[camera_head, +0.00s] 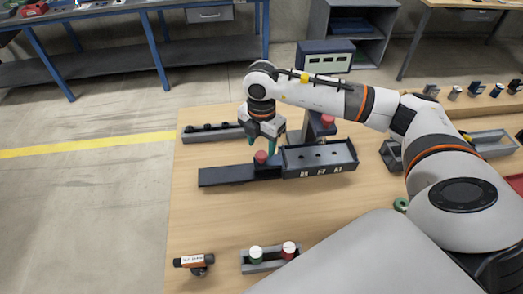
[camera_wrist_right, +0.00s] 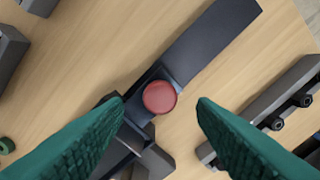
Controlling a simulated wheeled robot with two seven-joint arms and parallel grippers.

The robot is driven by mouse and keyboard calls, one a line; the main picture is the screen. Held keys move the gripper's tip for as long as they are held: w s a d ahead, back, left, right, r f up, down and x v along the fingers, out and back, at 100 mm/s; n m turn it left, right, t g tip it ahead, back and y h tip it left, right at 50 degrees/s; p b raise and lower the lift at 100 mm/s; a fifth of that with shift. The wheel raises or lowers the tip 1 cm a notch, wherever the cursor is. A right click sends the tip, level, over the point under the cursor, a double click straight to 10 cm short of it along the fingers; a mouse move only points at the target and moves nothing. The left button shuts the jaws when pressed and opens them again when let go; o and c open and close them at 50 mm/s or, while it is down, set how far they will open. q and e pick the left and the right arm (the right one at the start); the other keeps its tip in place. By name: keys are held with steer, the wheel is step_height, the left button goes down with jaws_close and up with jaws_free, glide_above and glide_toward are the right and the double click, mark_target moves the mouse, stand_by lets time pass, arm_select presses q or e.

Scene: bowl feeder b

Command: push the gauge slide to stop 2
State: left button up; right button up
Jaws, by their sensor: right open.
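The gauge slide's red round knob (camera_head: 261,157) stands on a dark flat rail (camera_head: 225,175), close to the left end of a dark grey housing (camera_head: 320,158). The housing has small white number plates 1, 2 and 3 along its front. My right gripper (camera_head: 261,147) is open above the rail, its teal fingers pointing down around the knob. In the right wrist view the knob (camera_wrist_right: 160,97) shows between the two fingertips (camera_wrist_right: 161,101), with a gap on each side. My left gripper is not in view.
Behind the rail lies a grey bar with black knobs (camera_head: 212,132). The table's left front is otherwise clear.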

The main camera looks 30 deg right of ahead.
step_height(320, 180, up, 9)
steer(key=b, duration=0.2)
steer(key=shift+f, duration=0.15)
stand_by(0.4)
